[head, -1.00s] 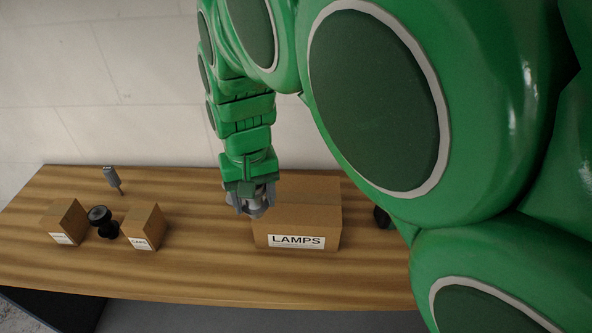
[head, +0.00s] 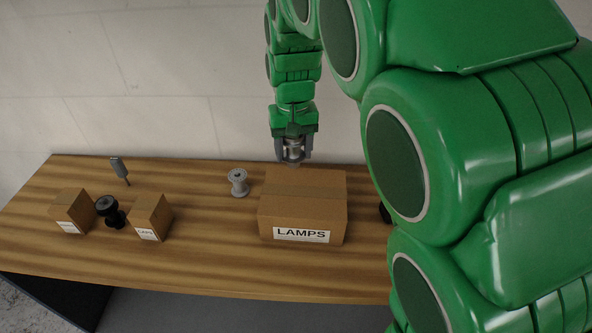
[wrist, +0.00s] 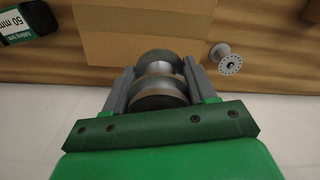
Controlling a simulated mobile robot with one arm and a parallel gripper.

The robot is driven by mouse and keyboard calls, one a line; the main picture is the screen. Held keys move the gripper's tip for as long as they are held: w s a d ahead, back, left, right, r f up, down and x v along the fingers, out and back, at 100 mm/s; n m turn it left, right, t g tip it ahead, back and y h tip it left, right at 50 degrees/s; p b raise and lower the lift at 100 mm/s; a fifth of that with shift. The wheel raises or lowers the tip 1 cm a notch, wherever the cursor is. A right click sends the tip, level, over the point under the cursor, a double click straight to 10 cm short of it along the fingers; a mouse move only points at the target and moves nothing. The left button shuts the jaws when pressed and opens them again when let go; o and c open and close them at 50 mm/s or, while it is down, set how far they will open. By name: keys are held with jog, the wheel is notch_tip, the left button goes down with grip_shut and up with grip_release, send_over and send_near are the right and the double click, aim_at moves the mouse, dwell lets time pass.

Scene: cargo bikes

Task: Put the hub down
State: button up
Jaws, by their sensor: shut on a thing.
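My gripper (head: 294,158) is shut on a silver-grey hub (wrist: 158,62), holding it in the air. In the head view they are above the back edge of the large LAMPS box. In the wrist view the held hub has two round flanges and sits between both fingers, with the carton beyond it. A second grey hub (head: 238,182) stands on the table left of the LAMPS box, apart from it; it also shows in the wrist view (wrist: 226,59). A black hub (head: 109,211) is between two small cartons at the left.
The LAMPS box (head: 302,205) stands on the wooden table (head: 200,255). Small cartons (head: 72,211) (head: 150,216) and a grey-handled tool (head: 119,168) are at the left. A dark labelled package (wrist: 27,20) shows in the wrist view. Table between the right small carton and the LAMPS box is mostly clear.

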aim_at(293, 165)
jog(key=shift+f, duration=2.5)
jog(key=shift+f, duration=0.15)
jog(key=o, duration=1.2)
notch_tip(293, 165, up, 8)
jog(key=shift+f, duration=0.1)
jog(key=shift+c, duration=1.4)
